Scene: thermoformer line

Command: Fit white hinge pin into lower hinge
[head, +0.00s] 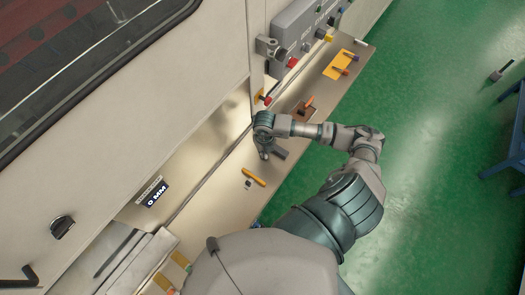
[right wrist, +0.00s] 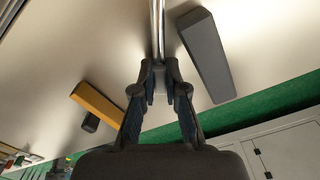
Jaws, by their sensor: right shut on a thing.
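My right gripper (head: 266,150) is low over the metal ledge beside the machine's front panel. In the right wrist view its fingers (right wrist: 158,88) are closed on a pale, shiny rod, taken to be the hinge pin (right wrist: 157,35). The rod runs from the fingertips to the top edge of that view, so its far end is out of sight. In the head view the gripper and wrist hide the pin. I cannot clearly make out the lower hinge in either view. A grey bracket (head: 268,47) is on the panel edge, above the gripper. My left gripper is not in view.
A yellow bar (head: 254,176) and small dark block (head: 248,184) lie near the gripper, with a dark grey bar (right wrist: 205,55) on its other side.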

